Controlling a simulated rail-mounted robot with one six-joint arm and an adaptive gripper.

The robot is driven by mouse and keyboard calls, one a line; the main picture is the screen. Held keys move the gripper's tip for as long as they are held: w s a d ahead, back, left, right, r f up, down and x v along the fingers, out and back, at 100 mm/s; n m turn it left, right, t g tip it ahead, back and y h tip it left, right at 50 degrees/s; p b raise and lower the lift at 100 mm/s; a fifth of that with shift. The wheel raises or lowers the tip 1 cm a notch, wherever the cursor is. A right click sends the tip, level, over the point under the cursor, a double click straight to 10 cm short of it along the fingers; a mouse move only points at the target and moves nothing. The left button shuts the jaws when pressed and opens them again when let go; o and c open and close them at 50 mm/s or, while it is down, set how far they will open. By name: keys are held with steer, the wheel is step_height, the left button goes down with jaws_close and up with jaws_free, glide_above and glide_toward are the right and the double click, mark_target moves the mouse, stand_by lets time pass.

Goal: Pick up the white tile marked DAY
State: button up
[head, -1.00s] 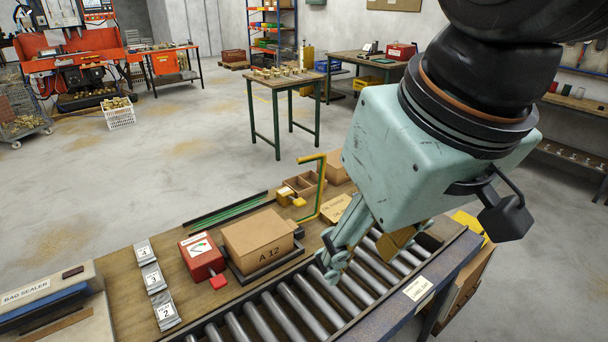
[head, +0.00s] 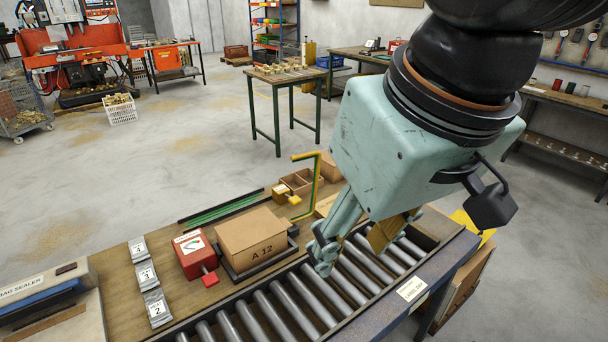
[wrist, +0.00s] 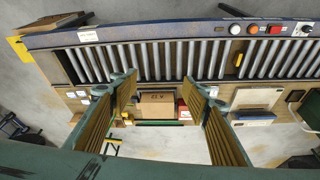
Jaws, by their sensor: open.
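My gripper (head: 350,250) hangs above the roller conveyor, to the right of the cardboard box marked A 12. In the wrist view its fingers (wrist: 158,79) are wide apart with nothing held between them. I cannot read DAY on anything. Several small white tiles (wrist: 82,94) lie on the bench at the left of the wrist view, outside the left finger; their markings are too small to read. In the head view my arm hides that part of the bench.
The A 12 box (head: 254,238) sits on a dark tray beside a red box (head: 194,256). Numbered silver bags (head: 147,275) lie to the left. A bent yellow-green bar (head: 316,185) rises behind the box. A white label (head: 411,288) is on the conveyor's front edge.

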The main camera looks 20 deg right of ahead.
steer(key=w+d+r+m+g, duration=0.1)
steer(key=w+d+r+m, duration=0.15)
steer(key=w, duration=0.65)
steer(key=w+d+r+m, duration=0.15)
steer(key=w+d, duration=0.25)
steer(key=w, duration=0.5)
steer(key=w+d+f+m+g, duration=0.1)
steer(key=w+d+f+m, duration=0.15)
steer(key=w+d, duration=0.55)
steer(key=w+d+f+m, duration=0.2)
steer(key=w+d+f, duration=0.15)
steer(key=w, duration=0.75)
steer(key=w+d+f+m+g+p, duration=0.1)
steer(key=w+d+f+m, duration=0.1)
steer(key=w+d+f, duration=0.5)
steer(key=w+d+f+m, duration=0.2)
steer(key=w+d+f, duration=0.3)
steer(key=d, duration=0.4)
steer(key=w+d+f+m+g, duration=0.1)
steer(key=w+d+f+m, duration=0.2)
steer(key=d+f, duration=1.2)
step_height(320, 180, down, 4)
steer(key=shift+w+d+r, duration=0.1)
steer(key=shift+w+d, duration=0.25)
steer(key=shift+w, duration=0.65)
